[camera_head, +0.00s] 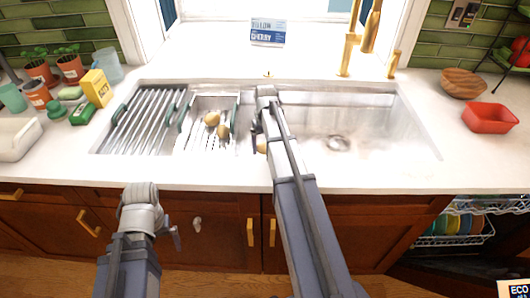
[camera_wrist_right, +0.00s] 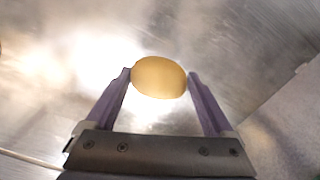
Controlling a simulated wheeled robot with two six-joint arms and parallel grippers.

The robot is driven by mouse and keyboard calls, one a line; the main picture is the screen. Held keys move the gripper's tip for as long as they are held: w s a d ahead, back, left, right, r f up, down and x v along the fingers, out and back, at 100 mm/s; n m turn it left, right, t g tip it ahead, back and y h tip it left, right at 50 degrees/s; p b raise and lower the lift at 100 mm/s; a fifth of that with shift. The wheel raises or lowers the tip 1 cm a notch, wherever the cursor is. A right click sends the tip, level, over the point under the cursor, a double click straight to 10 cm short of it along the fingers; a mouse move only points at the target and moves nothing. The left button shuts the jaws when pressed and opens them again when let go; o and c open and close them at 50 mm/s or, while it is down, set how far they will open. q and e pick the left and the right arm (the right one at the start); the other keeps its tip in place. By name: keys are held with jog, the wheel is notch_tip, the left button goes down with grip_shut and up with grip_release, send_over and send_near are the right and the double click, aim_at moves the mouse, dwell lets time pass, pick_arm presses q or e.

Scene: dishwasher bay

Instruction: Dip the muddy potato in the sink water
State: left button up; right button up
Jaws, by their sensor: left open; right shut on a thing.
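My right gripper (camera_wrist_right: 160,88) is shut on a potato (camera_wrist_right: 160,77), which looks smooth and yellow-tan, with no clear mud on the side I see. In the head view, my right arm reaches over the sink and a sliver of this potato (camera_head: 262,149) shows beside it; the arm hides most of the gripper. The sink basin (camera_head: 370,125) is steel, with a drain and a cloudy brownish bottom. I cannot tell the water level or whether the potato touches it. My left gripper (camera_head: 176,238) is open and empty, low in front of the cabinets.
Two more potatoes (camera_head: 212,118) lie in a colander (camera_head: 195,142) left of my right arm. A drying rack (camera_head: 140,120) covers the sink's left end. A gold faucet (camera_head: 350,45) stands behind. A red bowl (camera_head: 490,118) is on the right counter. An open dishwasher (camera_head: 460,225) is lower right.

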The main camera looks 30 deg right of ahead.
aim_at(265, 145)
notch_tip(265, 145, up, 20)
jog(key=p, duration=1.9)
jog(key=shift+r+p, duration=0.15)
jog(key=shift+p, duration=0.2)
dwell(1.7)
notch_tip(265, 145, up, 4)
jog(key=p, duration=0.4)
jog(key=shift+r, duration=0.1)
dwell(0.4)
notch_tip(265, 145, down, 2)
jog(key=shift+b, duration=0.9)
